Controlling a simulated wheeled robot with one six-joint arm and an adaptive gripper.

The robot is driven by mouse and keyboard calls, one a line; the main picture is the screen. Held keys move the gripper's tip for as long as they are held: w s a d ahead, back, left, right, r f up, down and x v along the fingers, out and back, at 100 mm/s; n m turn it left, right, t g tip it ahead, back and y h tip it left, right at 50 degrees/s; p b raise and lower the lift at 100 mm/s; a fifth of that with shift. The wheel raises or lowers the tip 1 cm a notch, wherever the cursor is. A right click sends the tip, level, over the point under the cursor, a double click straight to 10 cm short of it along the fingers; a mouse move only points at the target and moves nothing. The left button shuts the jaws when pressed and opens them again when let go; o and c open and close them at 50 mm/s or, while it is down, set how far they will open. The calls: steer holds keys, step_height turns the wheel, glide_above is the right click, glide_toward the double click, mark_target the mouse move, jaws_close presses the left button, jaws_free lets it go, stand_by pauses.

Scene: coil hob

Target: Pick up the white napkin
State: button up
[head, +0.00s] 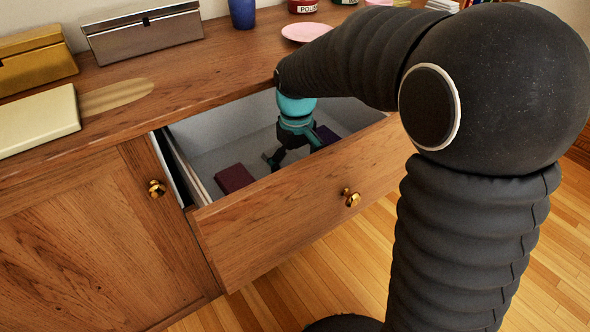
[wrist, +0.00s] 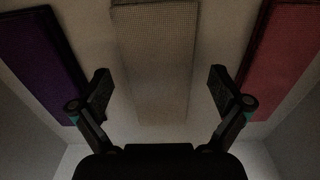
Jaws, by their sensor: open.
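The white napkin (wrist: 157,50), a pale textured folded strip, lies on the drawer floor in the middle of the wrist view. My gripper (wrist: 160,84) is open and empty, its two fingers apart on either side of the napkin's line in that view. In the head view my gripper (head: 292,152) points down inside the open drawer (head: 285,200). I cannot make out the napkin in the head view; my gripper and the drawer front may hide it. The gap between fingertips and napkin is hard to judge.
A dark red folded item (head: 234,178) and a purple one (head: 327,135) lie in the drawer on either side of my gripper. The drawer walls are close around. On the counter stand a silver box (head: 143,38), a gold box (head: 35,60) and a pink plate (head: 305,32).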

steer(key=shift+f, duration=0.3)
steer(key=c, duration=1)
steer(key=shift+r, duration=0.2)
